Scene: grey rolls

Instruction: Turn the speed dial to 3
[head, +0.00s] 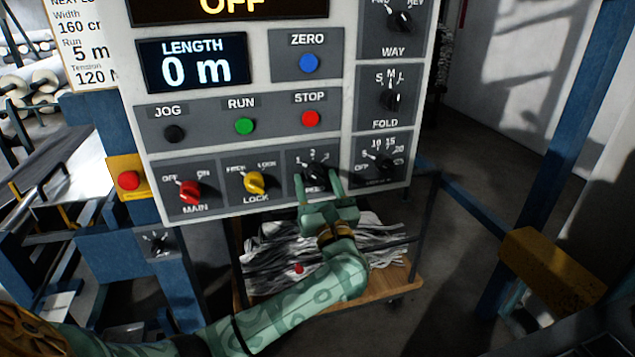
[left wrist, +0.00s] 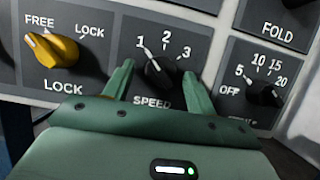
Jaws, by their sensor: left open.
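The black speed dial (head: 315,169) is in the bottom row of the control panel (head: 215,215). It also shows in the left wrist view (left wrist: 160,72), with 1, 2 and 3 printed around it. Its pale pointer mark leans up and left, towards 1. My left gripper (head: 317,178) is open, with one green finger on each side of the dial, as the left wrist view (left wrist: 158,70) shows. I cannot tell whether the fingers touch the knob. The gripper partly covers the SPEED label in the head view. My right gripper is not in view.
The yellow lock knob (head: 256,183) sits left of the speed dial and points towards FREE. A black dial (head: 381,166) numbered from OFF to 20 sits to the right. The red main knob (head: 190,191) is further left. A wooden trolley (head: 345,303) with grey strips stands below.

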